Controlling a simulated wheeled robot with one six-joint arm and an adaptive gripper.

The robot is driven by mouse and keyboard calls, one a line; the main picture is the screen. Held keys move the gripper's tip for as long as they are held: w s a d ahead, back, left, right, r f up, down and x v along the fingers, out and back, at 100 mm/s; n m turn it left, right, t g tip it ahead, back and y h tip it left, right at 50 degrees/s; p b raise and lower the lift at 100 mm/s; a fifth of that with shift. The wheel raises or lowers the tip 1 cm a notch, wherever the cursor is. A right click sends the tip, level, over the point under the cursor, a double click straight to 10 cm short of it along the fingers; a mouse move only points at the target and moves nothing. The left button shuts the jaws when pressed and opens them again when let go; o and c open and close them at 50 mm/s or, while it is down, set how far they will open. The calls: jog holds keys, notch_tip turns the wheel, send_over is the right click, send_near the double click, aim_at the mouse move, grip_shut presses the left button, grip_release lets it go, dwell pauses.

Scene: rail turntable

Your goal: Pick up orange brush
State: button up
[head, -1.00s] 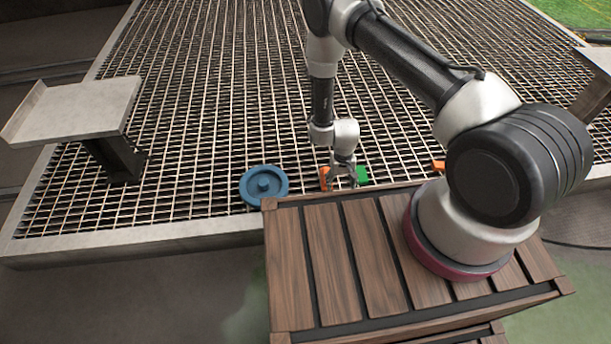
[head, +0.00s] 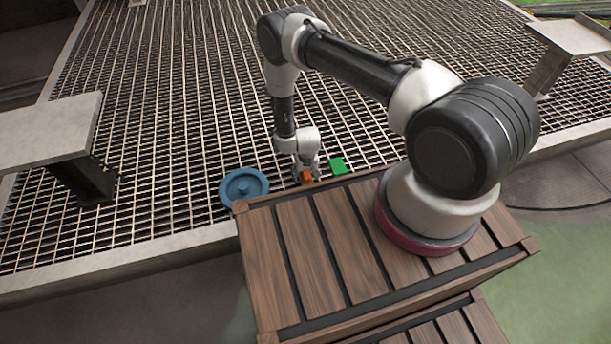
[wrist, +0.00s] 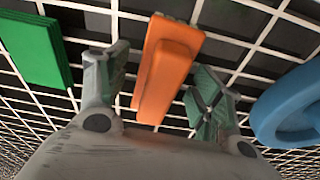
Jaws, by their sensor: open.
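The orange brush (wrist: 165,68) lies on the metal grating, its long body running up the wrist view. It sits between the two open fingers of my gripper (wrist: 158,95), with a visible gap on each side. In the head view the orange brush (head: 307,177) shows just below my gripper (head: 308,172), partly covered by the fingers. Nothing is held. Whether the fingers reach down beside the brush or stay just above it is hard to tell.
The wooden slatted top (head: 310,240) is in front. Grey platforms (head: 45,132) stand at the sides.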

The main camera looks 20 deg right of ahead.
jog(key=shift+f, duration=0.15)
jog(key=shift+c, duration=0.2)
jog(key=c, duration=1.1)
